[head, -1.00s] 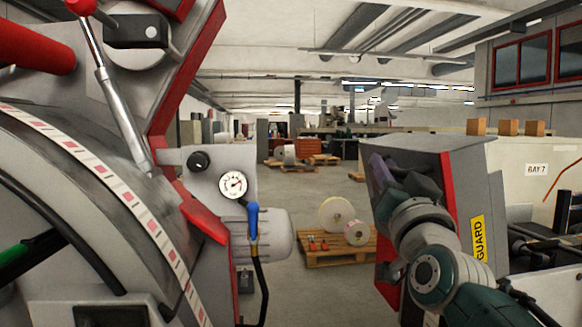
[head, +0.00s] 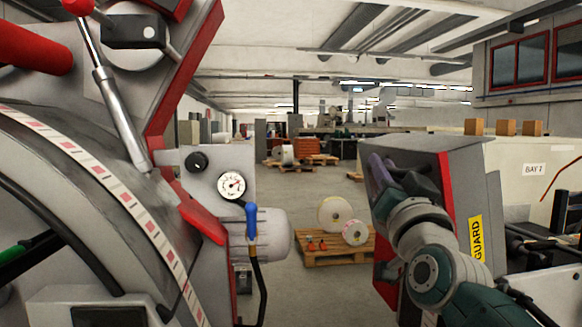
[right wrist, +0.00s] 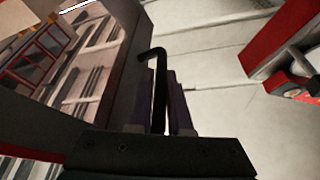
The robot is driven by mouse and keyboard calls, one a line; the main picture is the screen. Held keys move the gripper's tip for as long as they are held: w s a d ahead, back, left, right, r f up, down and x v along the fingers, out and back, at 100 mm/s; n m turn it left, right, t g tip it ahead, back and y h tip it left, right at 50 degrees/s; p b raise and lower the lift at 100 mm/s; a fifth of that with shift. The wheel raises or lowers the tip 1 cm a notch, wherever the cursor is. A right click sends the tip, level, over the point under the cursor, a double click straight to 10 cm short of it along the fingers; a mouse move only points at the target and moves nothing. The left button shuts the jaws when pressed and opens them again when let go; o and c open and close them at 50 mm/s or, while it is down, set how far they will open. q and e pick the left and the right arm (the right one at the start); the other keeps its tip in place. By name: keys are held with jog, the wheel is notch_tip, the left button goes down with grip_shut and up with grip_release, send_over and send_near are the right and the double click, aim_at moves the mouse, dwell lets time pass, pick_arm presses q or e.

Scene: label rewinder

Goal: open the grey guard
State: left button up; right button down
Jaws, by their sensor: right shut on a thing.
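The grey guard (head: 470,180) stands at the right of the head view as a box-like cover with a red edge and a yellow GUARD label (head: 477,239). It looks swung out from the machine, with floor visible between them. My right gripper (head: 378,172) is at the guard's left-hand side, its purple fingers against a dark bar. In the right wrist view a black hooked handle (right wrist: 158,85) stands between the purple fingers, which are shut on it. The handle's lower part is hidden by the gripper body. My left gripper is not in view.
The machine fills the left, with a red-knobbed lever (head: 110,90), a gauge (head: 232,185) and a blue-handled valve (head: 252,220). A pallet (head: 330,250) with rolls stands on the floor behind the gap. A cream cabinet (head: 525,165) is at the far right.

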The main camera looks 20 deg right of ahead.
aim_at(407, 152)
jog(key=d+r+m+p, duration=0.1)
jog(key=d+r+p, duration=0.1)
jog(key=d+r+m+g+h+p, duration=0.1)
jog(key=shift+s+r+m, duration=0.1)
jog(key=shift+s+m, duration=0.2)
jog(key=shift+s, duration=0.05)
jog(key=shift+d, duration=0.15)
jog(key=shift+m, duration=0.3)
jog(key=shift+s, duration=0.1)
jog(key=c, duration=0.8)
grip_release()
jog(key=shift+c, duration=0.2)
